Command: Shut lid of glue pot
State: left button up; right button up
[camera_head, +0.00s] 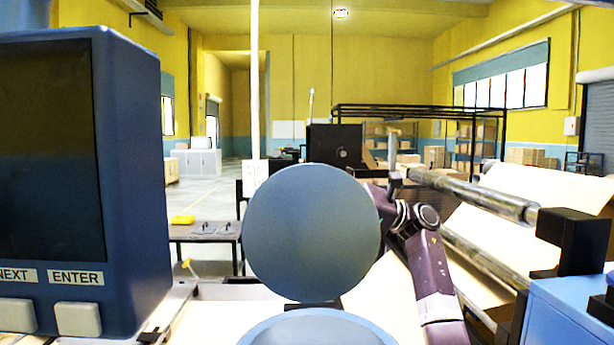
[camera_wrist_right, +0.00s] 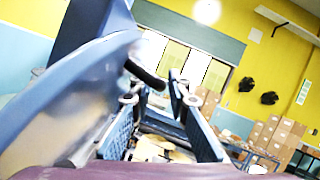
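The glue pot (camera_head: 318,332) is at the bottom centre of the head view, with only its blue rim and top showing. Its round blue lid (camera_head: 313,232) stands raised, its broad face towards the head camera. In the right wrist view, a large blue curved part, probably the lid (camera_wrist_right: 65,95), fills the left side close to the fingers. My right gripper (camera_wrist_right: 158,92) has its two fingers apart. A short dark bar (camera_wrist_right: 145,75) shows near the fingertips; I cannot tell whether it touches them. In the head view the lid hides much of this gripper. My left gripper is not in view.
A blue control box (camera_head: 80,180) with a screen and buttons stands close at the left. Metal rollers (camera_head: 475,195) with pale paper lie to the right. A blue cabinet (camera_head: 570,310) is at the lower right. A low table (camera_head: 205,232) stands farther back.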

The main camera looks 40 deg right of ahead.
jog(key=shift+w+a, duration=0.1)
jog(key=shift+r, duration=0.1)
jog(key=shift+c, duration=0.3)
grip_shut()
